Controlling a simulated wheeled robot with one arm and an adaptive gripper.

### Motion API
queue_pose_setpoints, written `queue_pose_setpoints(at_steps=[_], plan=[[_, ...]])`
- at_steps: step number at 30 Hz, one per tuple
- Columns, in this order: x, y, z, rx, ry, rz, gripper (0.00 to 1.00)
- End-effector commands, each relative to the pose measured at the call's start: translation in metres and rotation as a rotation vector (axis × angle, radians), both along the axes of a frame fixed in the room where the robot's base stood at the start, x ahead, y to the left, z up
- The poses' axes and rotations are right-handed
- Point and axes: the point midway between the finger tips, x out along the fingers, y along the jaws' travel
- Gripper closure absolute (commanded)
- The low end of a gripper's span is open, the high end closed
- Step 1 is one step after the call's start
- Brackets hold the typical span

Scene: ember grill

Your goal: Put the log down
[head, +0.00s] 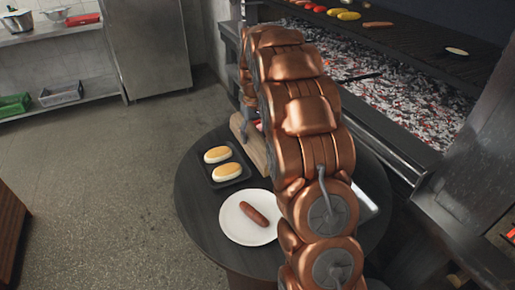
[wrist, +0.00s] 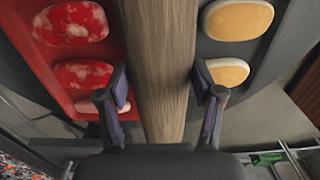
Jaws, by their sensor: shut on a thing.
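A brown wooden log (wrist: 158,35) runs lengthwise between the two fingers of my gripper (wrist: 159,82) in the wrist view. My gripper is shut on it, with one finger at each side. In the head view part of the log (head: 253,150) shows beside my copper arm, over the round dark table (head: 190,205). My arm hides my gripper and the rest of the log there. I cannot tell whether the log touches the table.
A dark tray with two buns (head: 227,174) is left of the log. A red tray with marbled meat (wrist: 45,60) is on its other side. A white plate (head: 235,233) holds a sausage (head: 254,213). The ember grill (head: 420,110) glows behind. Open floor lies left.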

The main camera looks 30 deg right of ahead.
Motion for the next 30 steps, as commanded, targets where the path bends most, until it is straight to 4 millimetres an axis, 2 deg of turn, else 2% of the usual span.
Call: queue_pose_setpoints(at_steps=[17,29,30], plan=[[-0.001,-0.001,-0.054,0.001,0.0,-0.003,1.0],[-0.001,-0.002,-0.06,0.001,-0.002,-0.004,1.0],[-0.001,-0.002,-0.059,0.001,-0.002,-0.004,0.3]])
